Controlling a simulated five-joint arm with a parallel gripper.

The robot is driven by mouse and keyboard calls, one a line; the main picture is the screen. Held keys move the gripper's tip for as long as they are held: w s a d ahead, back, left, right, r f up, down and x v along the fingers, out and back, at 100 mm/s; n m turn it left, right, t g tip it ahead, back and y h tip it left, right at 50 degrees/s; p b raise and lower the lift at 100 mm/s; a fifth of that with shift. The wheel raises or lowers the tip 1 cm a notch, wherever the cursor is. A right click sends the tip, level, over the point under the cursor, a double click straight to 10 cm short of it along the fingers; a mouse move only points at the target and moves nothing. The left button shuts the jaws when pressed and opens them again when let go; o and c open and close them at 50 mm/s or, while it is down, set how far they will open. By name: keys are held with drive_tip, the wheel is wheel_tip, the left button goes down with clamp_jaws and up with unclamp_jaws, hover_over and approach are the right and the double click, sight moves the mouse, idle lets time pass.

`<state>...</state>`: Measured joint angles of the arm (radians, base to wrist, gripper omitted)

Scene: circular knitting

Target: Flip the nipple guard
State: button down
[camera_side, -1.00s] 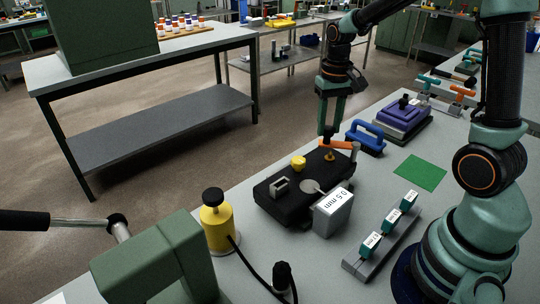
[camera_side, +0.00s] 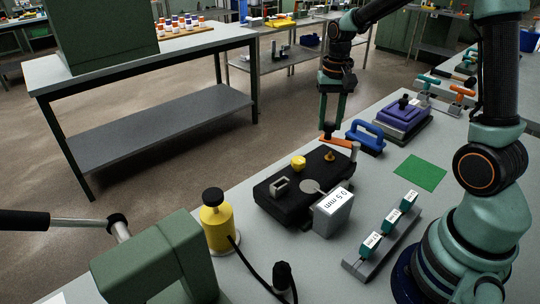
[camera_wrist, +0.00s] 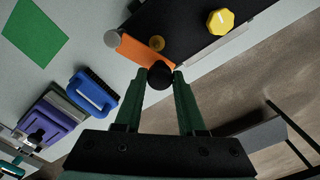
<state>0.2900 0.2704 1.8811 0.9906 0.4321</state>
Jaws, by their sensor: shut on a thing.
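The nipple guard looks to be the flat orange bar (camera_side: 335,142) at the far end of the black plate. Its black knob (camera_side: 328,127) stands at the bar's left end. My gripper (camera_side: 331,122) points down with its green fingers shut on this knob. In the wrist view the black knob (camera_wrist: 159,75) sits between the fingertips (camera_wrist: 160,78), and the orange bar (camera_wrist: 138,49) runs up-left to a round grey post (camera_wrist: 111,38). A brass fitting (camera_wrist: 156,43) shows beside the bar on the black plate (camera_wrist: 190,10).
A blue handled brush (camera_side: 365,136) and a purple block (camera_side: 403,117) stand right of the bar. A yellow knob (camera_side: 298,162) is on the plate. A grey "0.5 mm" box (camera_side: 333,212) stands nearer. A green patch (camera_side: 420,172) lies on clear bench.

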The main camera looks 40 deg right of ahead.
drive_tip(key=d+m, duration=0.7)
drive_tip(key=m, duration=0.5)
drive_tip(key=shift+s+d, duration=0.15)
drive_tip(key=shift+s, duration=0.3)
drive_tip(key=shift+r, duration=0.1)
drive_tip(key=c, duration=0.5)
unclamp_jaws()
wheel_tip(320, 180, up, 12)
idle(0.6)
